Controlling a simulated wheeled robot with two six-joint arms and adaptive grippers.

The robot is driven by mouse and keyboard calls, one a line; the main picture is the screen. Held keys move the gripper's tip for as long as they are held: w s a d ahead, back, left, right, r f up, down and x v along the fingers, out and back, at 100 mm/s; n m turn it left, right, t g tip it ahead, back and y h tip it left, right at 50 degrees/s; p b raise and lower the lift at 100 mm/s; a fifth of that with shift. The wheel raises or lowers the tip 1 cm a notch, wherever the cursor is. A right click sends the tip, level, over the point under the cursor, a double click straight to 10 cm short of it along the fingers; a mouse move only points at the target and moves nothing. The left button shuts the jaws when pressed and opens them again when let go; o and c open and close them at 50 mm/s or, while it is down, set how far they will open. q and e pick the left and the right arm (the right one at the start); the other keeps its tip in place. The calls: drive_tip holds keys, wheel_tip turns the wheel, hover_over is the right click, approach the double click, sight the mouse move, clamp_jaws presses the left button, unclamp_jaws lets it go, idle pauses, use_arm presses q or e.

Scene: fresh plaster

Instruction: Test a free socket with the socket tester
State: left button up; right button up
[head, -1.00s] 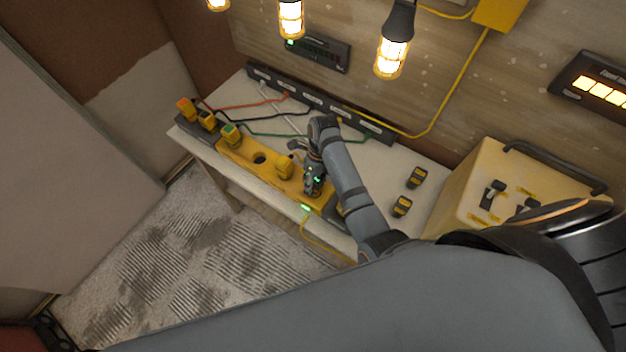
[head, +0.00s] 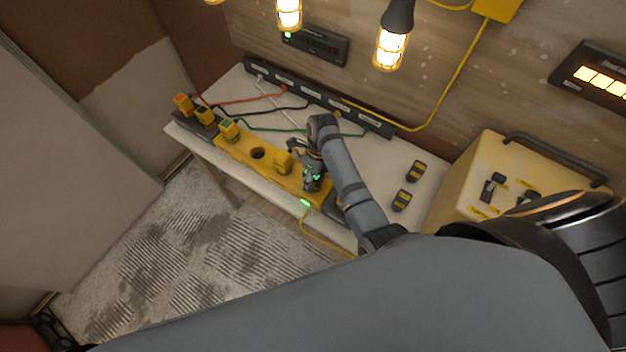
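A yellow socket strip (head: 236,144) lies along the front of the white bench, with a small green light lit near its right end. One round socket (head: 257,152) in it is empty. A plug with a green top (head: 229,129) sits left of that hole, and a yellow plug (head: 283,162) sits right of it. My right gripper (head: 312,183) points down over the strip's right end, just right of the yellow plug. Small green lights show at its fingers. I cannot tell whether it holds the socket tester, and no tester shows clearly elsewhere. My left gripper is out of view.
Orange and black plugs (head: 205,116) stand at the bench's left end. A dark cable rail (head: 318,96) runs along the back. Two yellow-and-black blocks (head: 401,200) lie right of my arm. A yellow switch box (head: 470,165) stands at the right. Caged lamps (head: 390,50) hang above.

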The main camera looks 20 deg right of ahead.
drive_tip(key=o, duration=1)
drive_tip(key=v, duration=0.7)
drive_tip(key=shift+r, duration=0.3)
